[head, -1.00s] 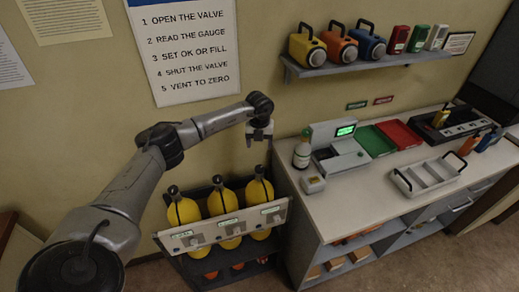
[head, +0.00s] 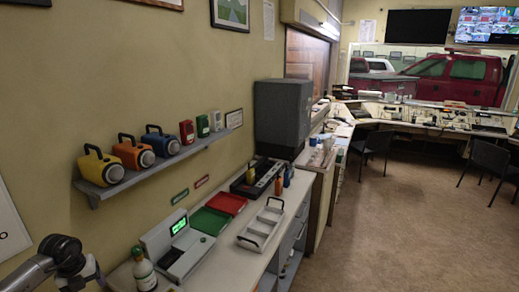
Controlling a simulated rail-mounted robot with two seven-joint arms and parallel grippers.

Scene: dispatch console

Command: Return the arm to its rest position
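My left arm comes in at the bottom left corner of the head view. Its gripper (head: 90,275) hangs down beside the left end of the counter, partly cut off by the lower edge. I cannot tell whether its fingers are open or shut, and I see nothing held in it. My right arm and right gripper are not in view.
A shelf (head: 160,166) with lamps is above. Open floor (head: 400,230) lies to the right.

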